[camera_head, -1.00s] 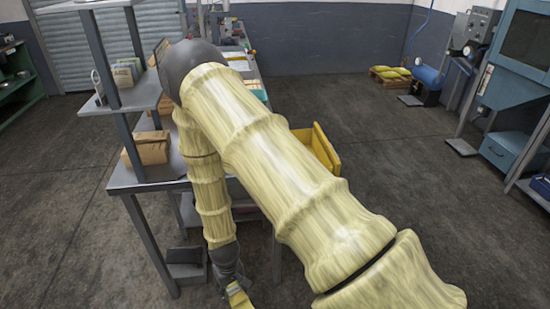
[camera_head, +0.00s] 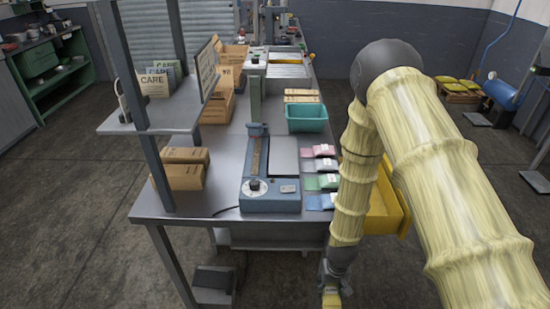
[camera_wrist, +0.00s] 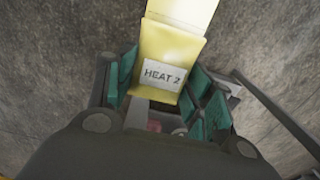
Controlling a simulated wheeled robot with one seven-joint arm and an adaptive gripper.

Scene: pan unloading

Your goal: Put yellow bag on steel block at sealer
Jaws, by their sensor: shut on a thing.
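A yellow bag (camera_wrist: 172,45) with a white "HEAT 2" label fills the middle of the wrist view, between teal finger pads. My gripper (camera_wrist: 160,92) is shut on it. In the head view, my gripper (camera_head: 335,279) hangs low at the bottom, in front of and below the table's front right corner, with a bit of the yellow bag (camera_head: 331,299) showing under it. The blue sealer (camera_head: 255,186) stands on the table, left of and above my gripper in the picture. The steel block (camera_head: 284,156), a flat grey piece, sits at its right side with a bare top.
Pink, green and blue packets (camera_head: 320,182) lie right of the sealer. A teal bin (camera_head: 306,118) is behind them. A yellow bin (camera_head: 386,211) is at the table's right side, partly behind my arm. Cardboard boxes (camera_head: 183,176) sit on the left under a shelf (camera_head: 150,122).

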